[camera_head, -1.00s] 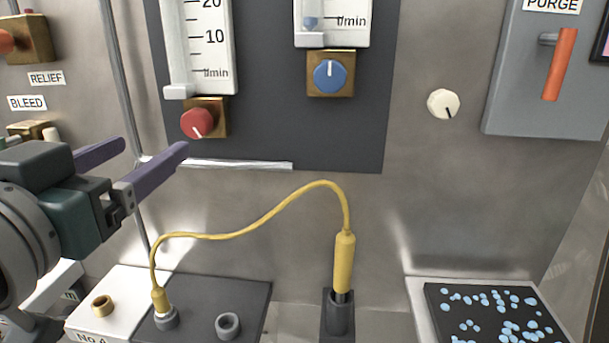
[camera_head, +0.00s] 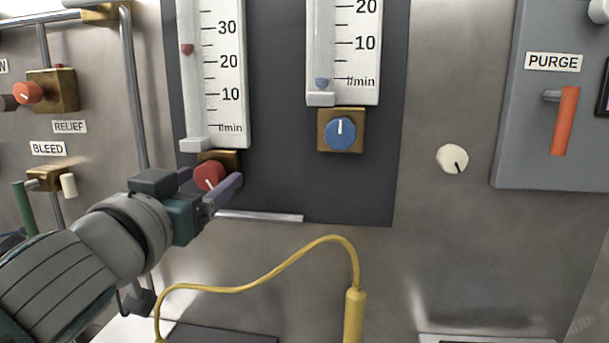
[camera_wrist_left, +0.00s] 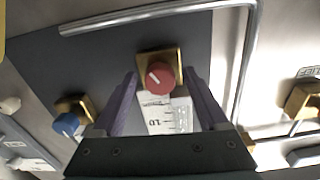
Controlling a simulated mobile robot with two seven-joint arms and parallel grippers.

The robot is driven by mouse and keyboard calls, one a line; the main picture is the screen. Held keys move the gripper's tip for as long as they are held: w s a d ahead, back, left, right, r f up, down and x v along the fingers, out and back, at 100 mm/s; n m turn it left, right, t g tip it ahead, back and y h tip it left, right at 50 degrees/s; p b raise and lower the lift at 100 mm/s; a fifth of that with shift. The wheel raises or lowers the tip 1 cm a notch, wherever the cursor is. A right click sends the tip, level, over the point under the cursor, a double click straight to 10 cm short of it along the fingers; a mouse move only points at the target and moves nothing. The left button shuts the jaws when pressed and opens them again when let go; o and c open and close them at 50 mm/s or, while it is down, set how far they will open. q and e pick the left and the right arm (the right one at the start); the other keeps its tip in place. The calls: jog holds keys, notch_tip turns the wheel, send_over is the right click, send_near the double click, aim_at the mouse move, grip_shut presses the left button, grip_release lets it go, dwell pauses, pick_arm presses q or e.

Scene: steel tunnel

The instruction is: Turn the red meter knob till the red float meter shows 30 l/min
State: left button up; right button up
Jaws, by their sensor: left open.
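The red meter knob (camera_head: 209,175) sits on a brass block under the red float meter (camera_head: 225,75). Its white pointer line aims down and slightly right in the head view. The red float (camera_head: 187,48) stands between the 20 and 30 marks, at roughly 24. My left gripper (camera_head: 207,181) is open, with its purple fingers on either side of the red knob. In the left wrist view the knob (camera_wrist_left: 160,78) lies between the fingertips (camera_wrist_left: 162,73), with gaps on both sides. My right gripper is not in view.
A blue knob (camera_head: 340,133) under a second meter (camera_head: 343,50) is to the right. A white knob (camera_head: 452,159) and the PURGE panel's orange lever (camera_head: 565,121) are farther right. A vertical pipe (camera_head: 133,90) runs left of the meter board. A yellow cable (camera_head: 270,272) arches below.

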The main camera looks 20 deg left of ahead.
pick_arm(q)
grip_shut()
dwell(0.6)
